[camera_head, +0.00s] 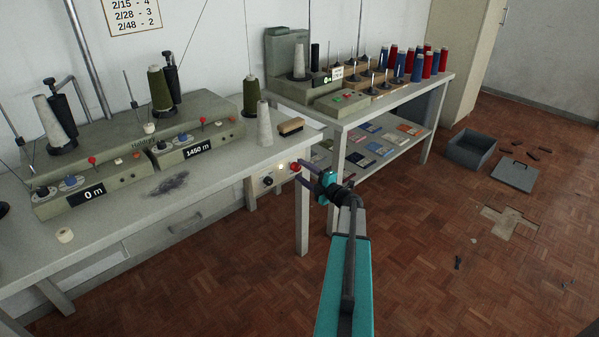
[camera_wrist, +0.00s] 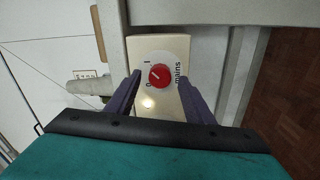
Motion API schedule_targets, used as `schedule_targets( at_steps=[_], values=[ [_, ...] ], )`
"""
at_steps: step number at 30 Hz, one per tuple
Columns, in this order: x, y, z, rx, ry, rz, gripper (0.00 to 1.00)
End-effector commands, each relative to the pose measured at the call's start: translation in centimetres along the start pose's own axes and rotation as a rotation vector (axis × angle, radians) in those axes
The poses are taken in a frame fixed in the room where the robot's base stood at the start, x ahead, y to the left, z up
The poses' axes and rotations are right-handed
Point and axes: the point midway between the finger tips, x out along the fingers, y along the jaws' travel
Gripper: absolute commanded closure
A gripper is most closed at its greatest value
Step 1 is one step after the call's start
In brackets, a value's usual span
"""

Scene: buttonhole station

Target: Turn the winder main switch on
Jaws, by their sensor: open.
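The mains switch is a red round knob (camera_wrist: 160,75) on a round pale plate marked "mains", with 0 and 1 beside it, on a cream box (camera_wrist: 176,47). A thin pale mark crosses the knob; its exact setting is hard to tell.
The winder (camera_head: 120,140) and a brush (camera_head: 291,126) stand on the table (camera_head: 225,165). A table leg (camera_head: 302,232) is below.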

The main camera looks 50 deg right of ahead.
Motion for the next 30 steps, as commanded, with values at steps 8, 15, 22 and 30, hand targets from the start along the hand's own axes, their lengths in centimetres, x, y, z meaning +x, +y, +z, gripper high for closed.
schedule_targets(
  at_steps=[8, 15, 22, 30],
  values=[
    [-4.3, 0.0, -0.1, 0.001, -0.003, -0.001, 0.52],
    [-8.2, 0.0, -0.1, 0.001, -0.002, 0.0, 0.52],
    [-11.1, 0.0, -0.1, 0.001, -0.001, 0.0, 0.52],
    [-12.0, 0.0, -0.1, 0.001, 0.001, 0.0, 0.52]
  ],
)
